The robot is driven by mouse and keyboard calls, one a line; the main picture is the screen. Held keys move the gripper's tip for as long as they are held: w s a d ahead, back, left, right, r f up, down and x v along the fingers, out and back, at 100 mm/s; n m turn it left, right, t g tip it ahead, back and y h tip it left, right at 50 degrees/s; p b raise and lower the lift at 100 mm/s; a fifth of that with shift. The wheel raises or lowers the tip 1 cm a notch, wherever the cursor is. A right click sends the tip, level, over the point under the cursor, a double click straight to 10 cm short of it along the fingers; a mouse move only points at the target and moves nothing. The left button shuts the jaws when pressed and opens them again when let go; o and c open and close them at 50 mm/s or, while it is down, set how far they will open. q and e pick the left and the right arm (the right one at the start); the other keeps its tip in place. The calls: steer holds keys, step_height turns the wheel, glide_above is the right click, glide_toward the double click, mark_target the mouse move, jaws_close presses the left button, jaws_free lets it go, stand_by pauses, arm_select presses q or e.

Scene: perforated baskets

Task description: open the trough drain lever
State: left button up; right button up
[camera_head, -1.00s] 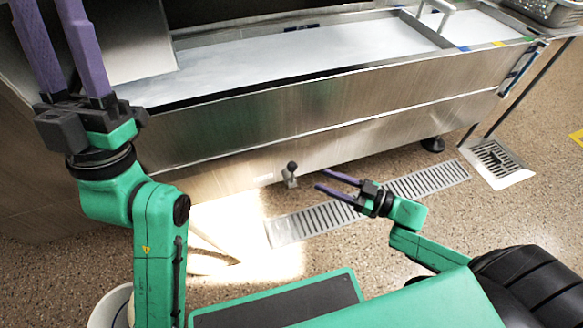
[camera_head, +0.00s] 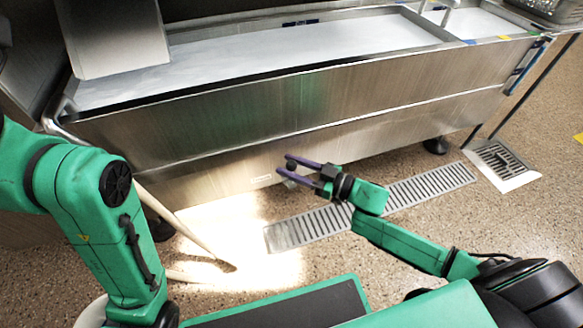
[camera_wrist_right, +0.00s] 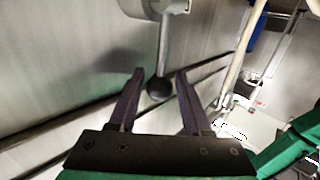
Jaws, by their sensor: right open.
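The drain lever is a short metal rod with a dark ball knob (camera_head: 291,164) on the lower front of the steel trough (camera_head: 330,100). In the right wrist view the metal rod (camera_wrist_right: 164,45) comes down from a round fitting and ends in the black knob (camera_wrist_right: 159,89). My right gripper (camera_head: 289,168) is open, with its purple fingers on either side of the knob. In the wrist view the knob sits between the fingertips (camera_wrist_right: 158,73), with gaps showing on both sides. My left gripper is out of view; only its green arm shows at the left.
A slotted floor drain (camera_head: 310,226) runs below the trough, and a square floor grate (camera_head: 500,160) lies at the right. Pale poles (camera_head: 190,232) stand near my left arm. A grey perforated basket (camera_head: 545,8) sits at the top right.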

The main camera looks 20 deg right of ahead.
jaws_close()
stand_by(1.4)
